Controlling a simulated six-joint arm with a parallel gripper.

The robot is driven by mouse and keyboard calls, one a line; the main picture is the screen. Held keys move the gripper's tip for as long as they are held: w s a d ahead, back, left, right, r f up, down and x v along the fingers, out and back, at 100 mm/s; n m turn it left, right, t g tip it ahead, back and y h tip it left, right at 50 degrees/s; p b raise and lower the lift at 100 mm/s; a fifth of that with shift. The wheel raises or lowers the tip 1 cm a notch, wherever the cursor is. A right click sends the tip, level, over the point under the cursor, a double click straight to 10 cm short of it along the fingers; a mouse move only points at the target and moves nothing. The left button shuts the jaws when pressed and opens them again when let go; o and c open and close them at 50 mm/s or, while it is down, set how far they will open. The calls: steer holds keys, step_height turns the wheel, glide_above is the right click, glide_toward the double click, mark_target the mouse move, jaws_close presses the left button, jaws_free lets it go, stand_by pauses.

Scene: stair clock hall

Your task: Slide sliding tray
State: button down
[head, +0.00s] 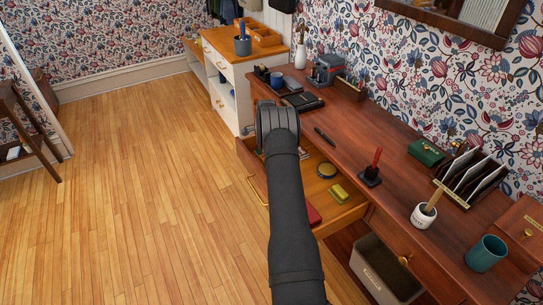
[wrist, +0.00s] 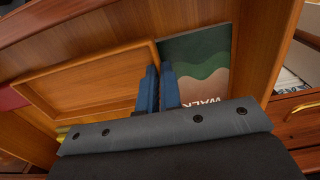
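The sliding tray (wrist: 85,85) is a shallow wooden tray inside the open desk drawer (head: 345,222). In the wrist view it lies left of centre. My gripper (wrist: 159,70) reaches down into the drawer at the tray's right wall. Its two blue fingers stand close together, one on each side of that wall, and look shut on it. A dark green "WALK" booklet (wrist: 200,62) lies on the drawer floor just right of the fingers. In the head view my arm hides the fingers and most of the tray.
Above is the desk top (head: 385,150) with a red-handled stamp (head: 372,168) and a pen (head: 324,136). The wooden floor at left is clear.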

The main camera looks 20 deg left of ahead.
steer(key=shift+w+a, duration=1.2)
steer(key=shift+a, duration=0.1)
steer(key=c, duration=1.6)
jaws_free()
step_height(320, 180, up, 17)
steer(key=shift+r, duration=0.2)
steer(key=shift+f, duration=0.1)
step_height(320, 180, down, 17)
steer(key=shift+f, duration=0.1)
